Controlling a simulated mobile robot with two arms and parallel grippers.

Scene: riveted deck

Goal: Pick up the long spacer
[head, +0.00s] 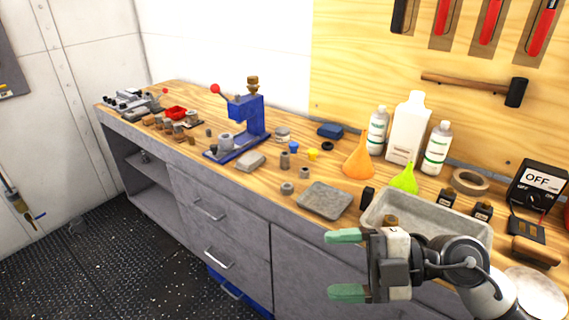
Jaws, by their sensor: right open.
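Several small grey-brown cylinders stand on the wooden bench top left of the grey shallow tray. The tallest of these, which looks like the long spacer (284,160), stands upright near the yellow and blue cups. Two shorter cylinders (287,188) and (304,173) stand close in front of it. My right gripper (346,265) is open and empty, with green fingertips apart. It is in front of the bench, nearer to me and to the right of the spacer. My left gripper is not in view.
A grey shallow tray (325,200) and a larger bin (375,218) lie near the bench's front edge. A blue press (246,122) stands left of the cylinders. An orange funnel (359,161) and bottles (407,130) stand behind. Drawers (207,205) are below.

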